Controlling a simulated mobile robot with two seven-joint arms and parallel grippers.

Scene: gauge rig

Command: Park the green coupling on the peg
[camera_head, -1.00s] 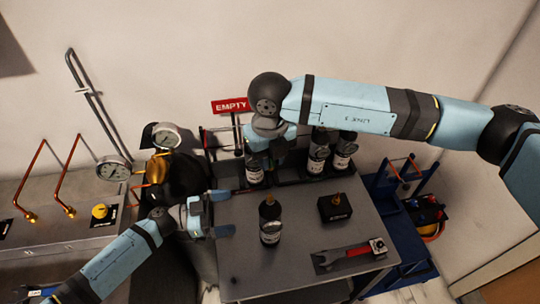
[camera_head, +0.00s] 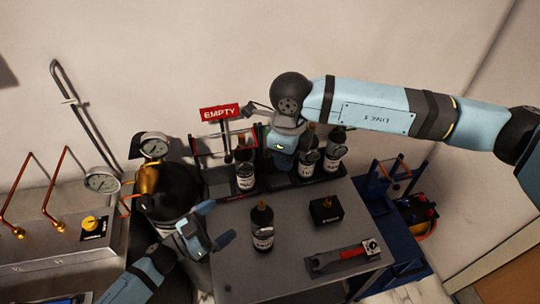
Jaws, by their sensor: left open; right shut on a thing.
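My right gripper (camera_head: 283,160) is at the back of the table, among the bottles of the rack. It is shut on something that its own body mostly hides. A small greenish patch shows beside its wrist, but I cannot tell whether this is the green coupling. My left gripper (camera_head: 215,223) is open and empty over the table's left edge, left of a dark bottle (camera_head: 262,230) with a brass top. A black block (camera_head: 327,211) with a small brass piece on top stands right of that bottle. I cannot tell for certain which part is the peg.
Several bottles stand in the rear rack, one (camera_head: 244,177) left of my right gripper. A red EMPTY sign (camera_head: 220,113) rises behind. A red-handled wrench (camera_head: 343,258) lies at the front right. Gauges (camera_head: 102,181) and a dark cylinder stand left. A blue cart (camera_head: 392,230) is right.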

